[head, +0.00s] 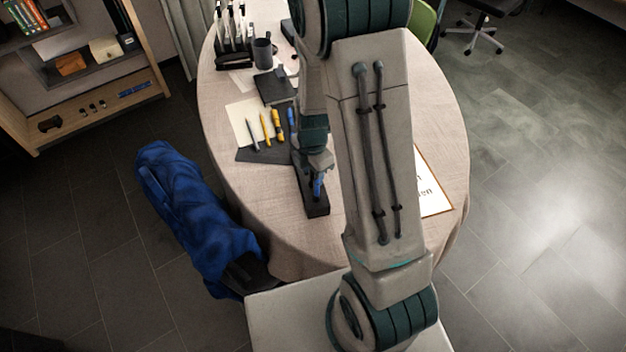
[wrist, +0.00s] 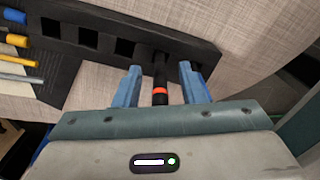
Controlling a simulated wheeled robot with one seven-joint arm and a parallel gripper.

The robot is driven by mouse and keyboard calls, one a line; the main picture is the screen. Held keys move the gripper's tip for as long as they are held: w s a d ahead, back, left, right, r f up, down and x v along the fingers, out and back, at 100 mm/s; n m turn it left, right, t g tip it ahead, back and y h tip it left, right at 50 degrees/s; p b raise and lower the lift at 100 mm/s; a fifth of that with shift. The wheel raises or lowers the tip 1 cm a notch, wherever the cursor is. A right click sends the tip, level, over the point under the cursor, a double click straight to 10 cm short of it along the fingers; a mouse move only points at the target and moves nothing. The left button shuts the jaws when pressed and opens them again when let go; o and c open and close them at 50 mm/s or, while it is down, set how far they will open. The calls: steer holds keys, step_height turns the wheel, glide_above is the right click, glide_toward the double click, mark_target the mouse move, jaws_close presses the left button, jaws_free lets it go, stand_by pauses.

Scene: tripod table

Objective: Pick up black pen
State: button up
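The black pen (wrist: 160,73), with an orange-red band near its near end, shows in the wrist view. It appears to stand in the black holder (wrist: 68,34), which has several square holes. My gripper (wrist: 160,85) is open, with one blue finger on each side of the pen. A gap shows between the pen and each finger. In the head view my gripper (head: 318,186) is over the front part of the holder (head: 317,207), near the table's front-left side. The pen cannot be made out there.
A dark cup (head: 262,54) stands farther back on the table (head: 275,225). A framed sign (head: 432,190) lies on the right. A blue cloth-covered thing (head: 190,215) is beside the table.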

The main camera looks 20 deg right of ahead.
jaws_close()
steer(key=shift+r, duration=0.1)
